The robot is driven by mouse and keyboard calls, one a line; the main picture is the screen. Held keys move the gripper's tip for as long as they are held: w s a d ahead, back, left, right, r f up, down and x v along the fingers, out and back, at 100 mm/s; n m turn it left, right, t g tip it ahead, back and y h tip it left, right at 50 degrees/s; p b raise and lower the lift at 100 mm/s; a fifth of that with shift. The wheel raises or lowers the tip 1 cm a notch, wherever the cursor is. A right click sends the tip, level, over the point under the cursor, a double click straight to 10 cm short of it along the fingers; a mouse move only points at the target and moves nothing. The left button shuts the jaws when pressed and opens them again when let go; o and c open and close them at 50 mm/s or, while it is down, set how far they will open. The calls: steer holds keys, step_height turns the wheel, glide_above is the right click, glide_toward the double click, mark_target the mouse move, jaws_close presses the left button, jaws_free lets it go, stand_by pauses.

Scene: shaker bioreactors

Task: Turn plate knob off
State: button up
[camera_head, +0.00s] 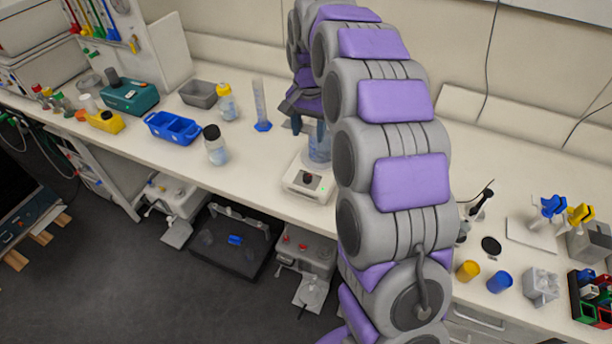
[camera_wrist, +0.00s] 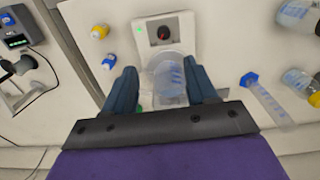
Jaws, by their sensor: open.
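The plate (camera_head: 296,184) is a small white box on the bench with a dark round knob (camera_head: 307,178) on its front and a small green light. In the wrist view the plate (camera_wrist: 183,24) shows its knob (camera_wrist: 164,33) with a red mark and a green light at left. A clear beaker (camera_wrist: 170,82) with bluish content stands on the plate. My gripper (camera_head: 308,122) is over the plate; in the wrist view the gripper (camera_wrist: 162,90) is open, with one finger on each side of the beaker. I cannot tell whether the fingers touch it. The knob lies beyond the fingertips.
A graduated cylinder (camera_head: 261,105), a white bottle with a black cap (camera_head: 215,146) and a blue tray (camera_head: 172,128) stand left of the plate. Several cups and tools stand at the right. The bench front beside the plate is clear.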

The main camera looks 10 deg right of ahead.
mark_target(307, 176)
steer(key=f+b, duration=0.1)
steer(key=f, duration=0.5)
steer(key=f+b, duration=0.1)
steer(key=f, duration=0.5)
steer(key=w+f+b, duration=0.1)
steer(key=f, duration=0.5)
steer(key=shift+b, duration=0.3)
steer(key=shift+c, duration=0.5)
steer(key=c, duration=1)
steer(key=shift+o, duration=0.2)
steer(key=shift+r, duration=0.1)
